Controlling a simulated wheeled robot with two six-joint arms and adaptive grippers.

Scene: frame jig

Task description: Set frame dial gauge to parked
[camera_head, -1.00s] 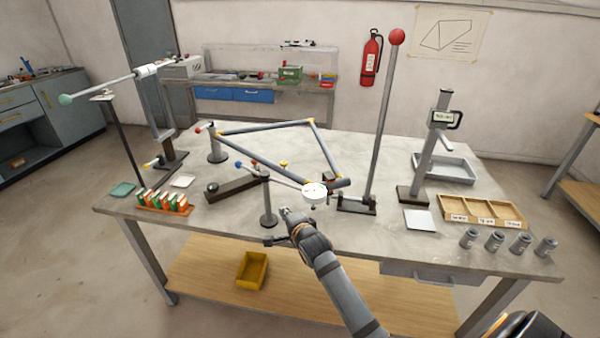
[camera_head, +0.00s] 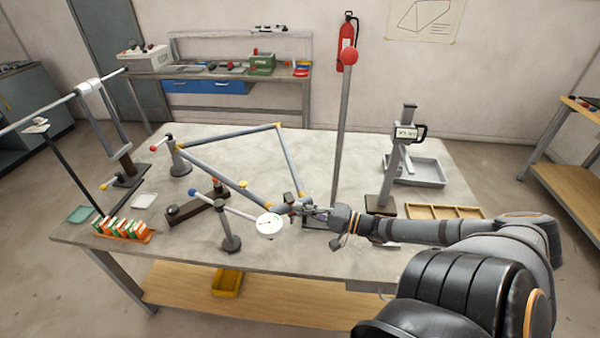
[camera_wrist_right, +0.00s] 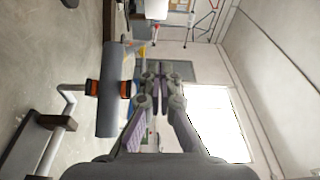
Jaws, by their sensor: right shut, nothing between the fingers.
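The dial gauge (camera_head: 269,225) has a round white face and sits at the right end of a thin slanted arm with a blue knob at its other end. A dark stand (camera_head: 230,236) on the bench carries this arm. My right gripper (camera_head: 284,208) is just right of and above the dial, by the lower corner of the blue-grey frame (camera_head: 210,166). Its fingers are shut and empty; contact with the dial cannot be told. In the right wrist view my fingers (camera_wrist_right: 165,76) are together, beside a grey tube (camera_wrist_right: 112,90) in an orange-and-black holder. My left gripper is out of view.
A tall post with a red ball (camera_head: 350,56) rises just beyond my right gripper. A measuring stand (camera_head: 405,150), a grey tray (camera_head: 425,171) and a wooden compartment box (camera_head: 445,211) stand to the right. Orange-and-green blocks (camera_head: 124,228) are at the left.

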